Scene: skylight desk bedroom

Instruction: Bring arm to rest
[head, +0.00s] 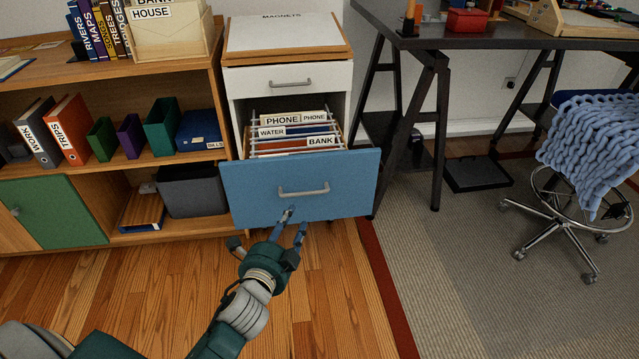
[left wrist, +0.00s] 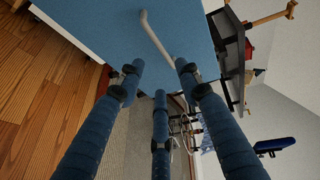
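My left gripper (head: 292,223) is in front of the lower part of the blue drawer front (head: 346,188), below its grey handle (head: 303,190). Its fingers are spread and nothing is between them. In the left wrist view the open fingers (left wrist: 160,80) point toward the blue drawer front (left wrist: 95,28), and the handle (left wrist: 156,36) lies beyond the fingertips, apart from them as far as I can tell. My right gripper is in neither view.
The blue drawer stands pulled out of the white cabinet (head: 290,78), showing labelled hanging files (head: 284,132). A wooden shelf unit (head: 98,173) is at left. A dark desk (head: 480,43) and a wheeled chair (head: 590,150) are at right. The wooden floor (head: 330,300) in front is clear.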

